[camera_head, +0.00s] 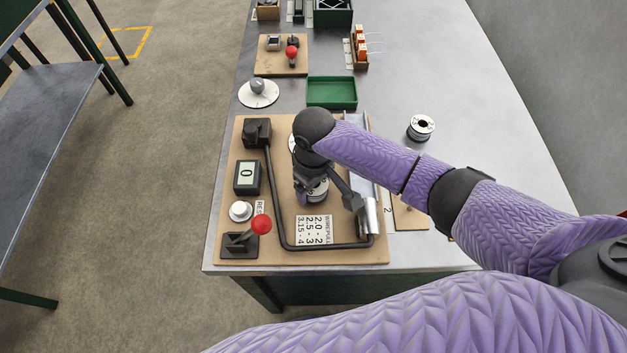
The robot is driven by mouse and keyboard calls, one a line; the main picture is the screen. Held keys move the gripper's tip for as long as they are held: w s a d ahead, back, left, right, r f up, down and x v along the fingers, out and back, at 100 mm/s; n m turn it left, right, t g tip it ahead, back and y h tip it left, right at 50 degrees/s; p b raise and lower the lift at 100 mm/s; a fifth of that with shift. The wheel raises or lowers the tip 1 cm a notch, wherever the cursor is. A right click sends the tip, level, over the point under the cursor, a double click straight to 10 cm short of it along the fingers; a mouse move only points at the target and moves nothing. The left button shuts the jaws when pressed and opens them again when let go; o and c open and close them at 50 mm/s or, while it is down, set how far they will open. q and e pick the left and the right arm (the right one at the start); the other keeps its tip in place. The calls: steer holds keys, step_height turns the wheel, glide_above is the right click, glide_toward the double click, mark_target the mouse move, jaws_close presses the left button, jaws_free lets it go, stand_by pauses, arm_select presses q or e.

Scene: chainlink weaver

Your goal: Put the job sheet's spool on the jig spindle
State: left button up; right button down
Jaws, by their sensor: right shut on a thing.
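My right arm reaches in from the right over a wooden jig board (282,252). My right gripper (318,190) points down over the middle of the board, shut on a spool (316,195) with a pale flange, mostly covered by the gripper. I cannot tell whether this spool is on a spindle or above the board; no spindle shows. Another spool (421,126), pale with a dark centre hole, stands on the table right of the board. A printed card (314,230) headed WIRE/PULL lies on the board; no separate job sheet is clear. My left gripper is not in view.
The board carries a bent black bar (279,200), a display reading 0 (247,177), a white button (240,211), a red-knobbed lever (261,225) and a metal channel (359,160). A green tray (332,93) stands behind. The table's right side is mostly clear.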

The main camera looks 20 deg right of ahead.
steer(key=shift+f, duration=0.7)
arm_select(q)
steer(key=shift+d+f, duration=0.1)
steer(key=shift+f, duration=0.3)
arm_select(e)
steer(key=shift+c, duration=1)
jaws_free()
steer(key=shift+o, duration=1)
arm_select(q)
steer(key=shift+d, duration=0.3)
arm_select(e)
step_height(320, 180, up, 10)
steer(key=p, duration=0.3)
steer(key=shift+f, duration=0.25)
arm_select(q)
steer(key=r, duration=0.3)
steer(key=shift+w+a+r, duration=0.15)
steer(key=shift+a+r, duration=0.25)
arm_select(e)
steer(key=shift+r, duration=0.25)
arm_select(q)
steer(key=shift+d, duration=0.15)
